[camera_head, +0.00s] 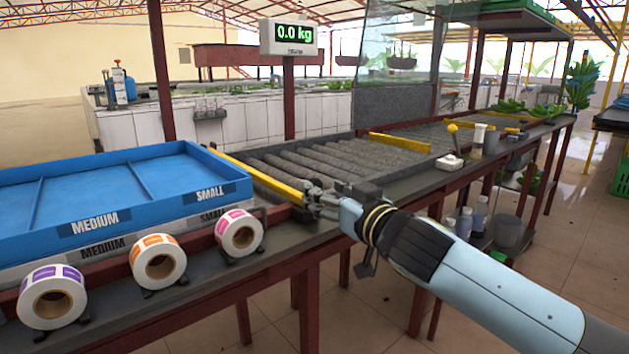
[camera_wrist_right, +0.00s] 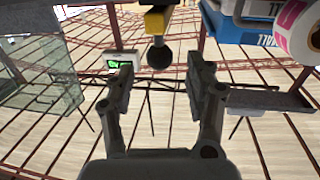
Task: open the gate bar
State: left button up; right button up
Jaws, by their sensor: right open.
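The yellow gate bar (camera_head: 255,174) lies along the near-left end of the roller conveyor, beside the blue tray. Its near end is at my right gripper (camera_head: 318,200), which partly hides it. In the right wrist view, the bar's yellow end (camera_wrist_right: 155,21) carries a dark round knob (camera_wrist_right: 159,54). The knob lines up with the gap between the spread fingers of my right gripper (camera_wrist_right: 160,78). The fingers are open, with a clear gap on both sides of the knob. I cannot tell how deep it sits between the tips. My left gripper is out of view.
The blue sorting tray (camera_head: 95,235) stands left of the bar, with label rolls (camera_head: 158,262) along the front edge. Grey rollers (camera_head: 330,160) lie behind the gripper, with a second yellow bar (camera_head: 400,143) across them. A yellow-knobbed lever (camera_head: 452,129) stands further right. The floor in front is clear.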

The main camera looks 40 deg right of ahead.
jog(key=w, duration=0.2)
jog(key=w+p, duration=0.1)
jog(key=w, duration=0.1)
jog(key=shift+w+d, duration=0.2)
jog(key=shift+w, duration=0.2)
jog(key=shift+c, duration=0.4)
jog(key=shift+f, duration=0.1)
grip_shut()
